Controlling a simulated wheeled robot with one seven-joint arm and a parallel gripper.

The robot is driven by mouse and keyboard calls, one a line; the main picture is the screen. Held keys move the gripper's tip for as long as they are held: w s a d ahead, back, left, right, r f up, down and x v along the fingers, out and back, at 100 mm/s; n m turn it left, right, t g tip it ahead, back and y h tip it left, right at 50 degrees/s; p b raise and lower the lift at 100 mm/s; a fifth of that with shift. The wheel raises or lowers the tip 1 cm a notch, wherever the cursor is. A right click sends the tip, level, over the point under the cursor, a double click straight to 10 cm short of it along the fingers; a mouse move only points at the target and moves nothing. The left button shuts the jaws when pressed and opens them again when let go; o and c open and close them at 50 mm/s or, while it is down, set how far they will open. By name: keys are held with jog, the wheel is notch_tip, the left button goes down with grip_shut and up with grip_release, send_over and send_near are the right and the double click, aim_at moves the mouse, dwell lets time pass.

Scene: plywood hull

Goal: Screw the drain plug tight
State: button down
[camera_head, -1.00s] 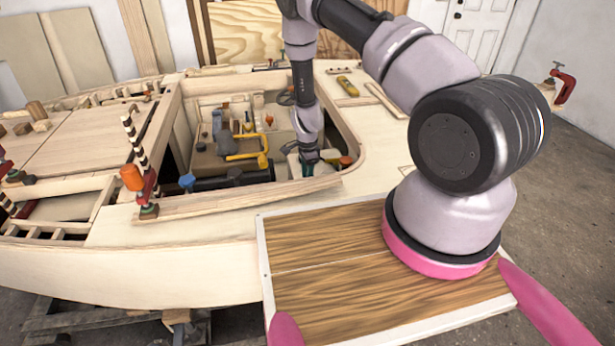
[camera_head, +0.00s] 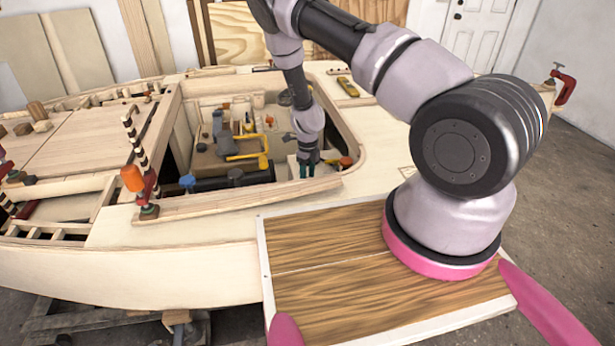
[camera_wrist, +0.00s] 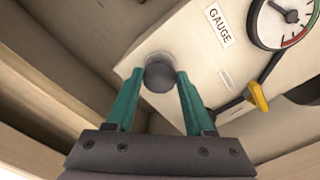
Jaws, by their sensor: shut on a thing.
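The drain plug (camera_wrist: 160,78) is a dark grey round knob, seated in a paler ring on a cream panel (camera_wrist: 200,62) in the wrist view. My gripper (camera_wrist: 160,73) has a green finger on each side of the plug and is shut on it. In the head view my gripper (camera_head: 307,172) points down inside the hull's open well, near its right end. The plug is hidden there, and its thread is hidden in both views.
A round gauge (camera_wrist: 287,18) and a yellow-handled lever (camera_wrist: 259,97) are right of the plug. The well's wooden rim (camera_head: 250,200) runs close in front of my gripper. A yellow handle (camera_head: 246,152) and a red-orange knob (camera_head: 346,161) are nearby.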

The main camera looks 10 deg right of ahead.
jog(key=m, duration=0.6)
jog(key=shift+w+d+r, duration=0.1)
jog(key=shift+w+d, duration=0.05)
jog(key=shift+w, duration=0.05)
jog(key=shift+m, duration=0.3)
jog(key=shift+c, duration=1.3)
grip_release()
jog(key=shift+s, duration=0.1)
notch_tip(320, 180, up, 11)
